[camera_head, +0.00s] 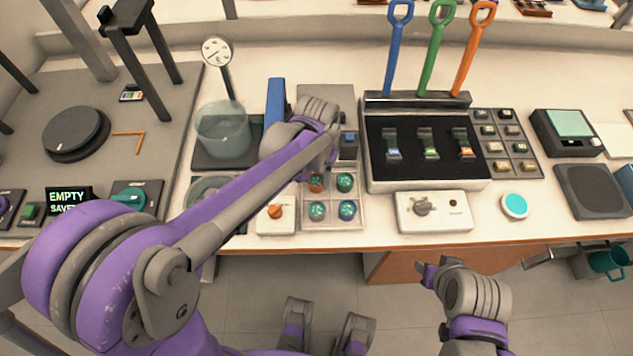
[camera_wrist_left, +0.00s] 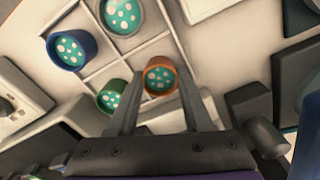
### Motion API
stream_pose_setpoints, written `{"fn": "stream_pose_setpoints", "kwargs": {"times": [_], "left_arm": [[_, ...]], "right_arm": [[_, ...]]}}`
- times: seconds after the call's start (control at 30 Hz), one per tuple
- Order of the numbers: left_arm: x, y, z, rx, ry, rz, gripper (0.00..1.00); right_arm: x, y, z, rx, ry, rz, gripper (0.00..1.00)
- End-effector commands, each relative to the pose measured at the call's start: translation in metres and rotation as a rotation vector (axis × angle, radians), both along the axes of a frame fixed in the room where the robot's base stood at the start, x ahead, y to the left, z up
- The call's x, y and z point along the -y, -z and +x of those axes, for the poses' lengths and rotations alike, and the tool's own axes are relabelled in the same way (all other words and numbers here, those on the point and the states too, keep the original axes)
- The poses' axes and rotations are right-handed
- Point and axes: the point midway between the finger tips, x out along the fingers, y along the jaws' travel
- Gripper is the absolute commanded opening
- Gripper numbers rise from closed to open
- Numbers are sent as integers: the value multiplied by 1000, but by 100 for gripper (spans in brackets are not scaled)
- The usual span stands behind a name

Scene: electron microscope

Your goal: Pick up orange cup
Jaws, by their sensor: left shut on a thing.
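The orange cup (camera_head: 316,183), with a teal, white-dotted inside, stands in the back-left compartment of a pale divided tray (camera_head: 331,198). In the left wrist view the orange cup (camera_wrist_left: 160,76) is between the two fingertips of my left gripper (camera_wrist_left: 158,84), which is shut on it. In the head view my left gripper (camera_head: 325,163) reaches down over the cup from behind, partly hidden by its own arm. The cup looks low, at tray level; I cannot tell if it is lifted. My right gripper (camera_head: 430,272) hangs in front of the bench, away from the tray; its opening is unclear.
A green cup (camera_head: 344,182), a blue cup (camera_head: 347,209) and another dotted cup (camera_head: 317,211) fill the other compartments. A white box with an orange knob (camera_head: 275,212) stands left of the tray. A black tool rack (camera_head: 372,150) and a white dial box (camera_head: 433,211) stand right.

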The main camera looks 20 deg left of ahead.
Motion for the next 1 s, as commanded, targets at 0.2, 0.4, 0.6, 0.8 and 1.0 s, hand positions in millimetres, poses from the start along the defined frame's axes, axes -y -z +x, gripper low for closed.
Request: {"fn": "stream_pose_setpoints", "kwargs": {"times": [0.2,0.4,0.6,0.8,1.0], "left_arm": [[0,-2,0,0,0,0,0],[0,-28,0,0,0,0,0],[0,-69,0,0,0,0,0],[0,-95,0,0,0,0,0],[0,-101,0,0,0,0,0]], "right_arm": [[0,0,0,0,0,0,50],[0,-5,0,2,0,0,50],[0,-11,1,4,0,0,50],[0,-14,1,4,0,0,50],[0,-14,1,5,0,0,50]]}}
